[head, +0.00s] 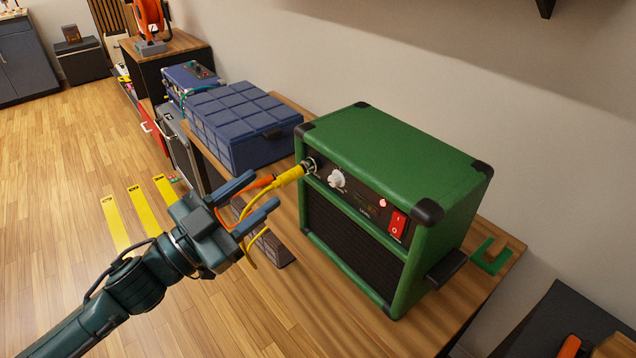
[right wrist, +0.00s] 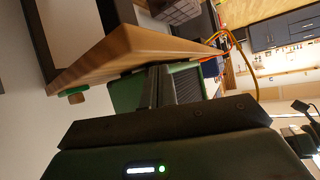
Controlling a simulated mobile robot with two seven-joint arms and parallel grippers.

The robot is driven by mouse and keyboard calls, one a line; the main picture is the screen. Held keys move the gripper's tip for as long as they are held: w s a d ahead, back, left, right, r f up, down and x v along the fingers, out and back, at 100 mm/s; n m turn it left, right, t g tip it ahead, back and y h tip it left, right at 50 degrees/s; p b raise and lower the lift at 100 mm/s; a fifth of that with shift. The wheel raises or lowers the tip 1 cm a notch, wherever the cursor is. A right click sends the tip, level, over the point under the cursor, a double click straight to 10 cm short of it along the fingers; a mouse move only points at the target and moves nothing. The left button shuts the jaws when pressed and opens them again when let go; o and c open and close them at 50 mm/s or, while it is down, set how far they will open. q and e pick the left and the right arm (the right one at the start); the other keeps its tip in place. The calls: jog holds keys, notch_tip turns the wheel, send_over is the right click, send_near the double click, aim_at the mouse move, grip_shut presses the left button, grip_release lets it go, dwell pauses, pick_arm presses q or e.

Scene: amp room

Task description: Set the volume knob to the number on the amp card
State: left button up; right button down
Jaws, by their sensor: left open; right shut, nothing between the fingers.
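The green amp (head: 400,150) stands on the wooden table, its front panel facing my left arm. The white volume knob (head: 337,179) sits on that panel; its setting is too small to read. A yellow plug (head: 290,176) is in the socket left of the knob. My left gripper (head: 263,191) is open, a little short of the plug, with cable running past its fingers. My right gripper (right wrist: 160,85) is shut and empty; behind it in the right wrist view is the green amp (right wrist: 126,92). It is outside the head view. I cannot make out an amp card.
A red switch (head: 397,224) and a lit red lamp (head: 382,203) are right of the knob. A dark brown block (head: 275,249) lies before the amp. A blue case (head: 240,125) stands behind it. A green bracket (head: 491,256) is at the table's right end.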

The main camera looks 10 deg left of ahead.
pick_arm(q)
jog(key=m+h, duration=0.1)
jog(key=m, duration=0.1)
jog(key=m+g+y+p, duration=0.2)
jog(key=m+g, duration=0.1)
send_near(331, 182)
jog(key=x, duration=0.8)
jog(key=shift+d+p, duration=0.1)
jog(key=shift+p, duration=0.3)
jog(key=shift+r, duration=0.1)
grip_shut()
